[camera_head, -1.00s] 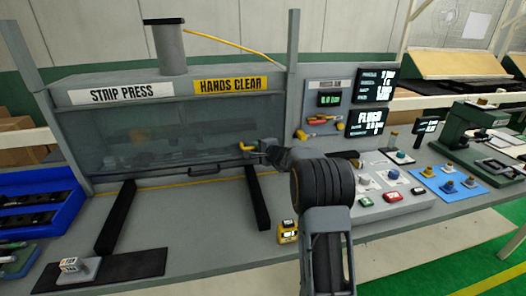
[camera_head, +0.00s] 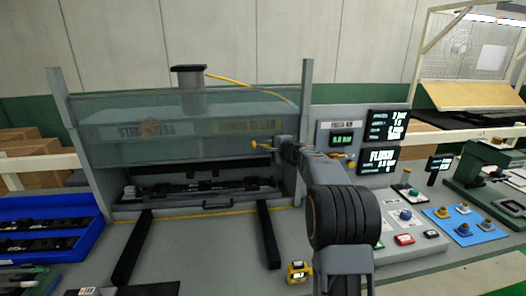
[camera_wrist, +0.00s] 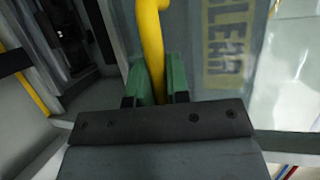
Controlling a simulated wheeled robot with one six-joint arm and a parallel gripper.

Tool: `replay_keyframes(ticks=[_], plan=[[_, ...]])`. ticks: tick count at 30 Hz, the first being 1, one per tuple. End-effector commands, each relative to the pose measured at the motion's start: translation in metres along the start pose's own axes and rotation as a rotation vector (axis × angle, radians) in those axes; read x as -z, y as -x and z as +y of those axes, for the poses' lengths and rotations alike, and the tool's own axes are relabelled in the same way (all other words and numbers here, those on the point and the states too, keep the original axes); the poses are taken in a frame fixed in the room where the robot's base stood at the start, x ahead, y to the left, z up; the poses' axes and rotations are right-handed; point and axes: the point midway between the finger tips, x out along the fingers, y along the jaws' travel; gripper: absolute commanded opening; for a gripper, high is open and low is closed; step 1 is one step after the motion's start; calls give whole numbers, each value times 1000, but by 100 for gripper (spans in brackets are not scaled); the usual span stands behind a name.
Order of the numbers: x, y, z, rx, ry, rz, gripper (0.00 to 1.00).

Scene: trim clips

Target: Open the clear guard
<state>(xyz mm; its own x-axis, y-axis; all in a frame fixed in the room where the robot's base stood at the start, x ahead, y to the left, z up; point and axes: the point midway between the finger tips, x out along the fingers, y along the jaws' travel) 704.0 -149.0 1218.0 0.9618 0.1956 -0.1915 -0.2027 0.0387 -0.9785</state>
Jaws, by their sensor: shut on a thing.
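The clear guard (camera_head: 190,140) of the strip press is raised; its see-through panel covers the press's sign band, and the opening below it is uncovered. My gripper (camera_head: 268,146) is at the guard's right lower edge, shut on the yellow handle (camera_head: 256,144). In the wrist view the yellow handle (camera_wrist: 152,45) passes between the green fingertips of my gripper (camera_wrist: 156,85). The guard panel also shows in the wrist view (camera_wrist: 195,60), with the yellow sign behind it. Part of the handle is hidden by my gripper.
Inside the press lies a dark strip fixture (camera_head: 205,188), with a black pull (camera_head: 217,204) in front. A blue bin (camera_head: 45,235) stands left. Right of the press are displays (camera_head: 382,155) and a button panel (camera_head: 405,228). A yellow device (camera_head: 298,271) sits at the front.

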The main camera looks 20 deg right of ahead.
Motion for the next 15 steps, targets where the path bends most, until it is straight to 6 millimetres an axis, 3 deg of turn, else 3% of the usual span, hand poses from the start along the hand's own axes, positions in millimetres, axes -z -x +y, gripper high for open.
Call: replay_keyframes(ticks=[11, 12, 15], plan=[[2, 2, -2, 2, 1, 0, 0], [1, 1, -2, 2, 1, 0, 21], [1, 1, -2, 2, 0, 0, 30]])
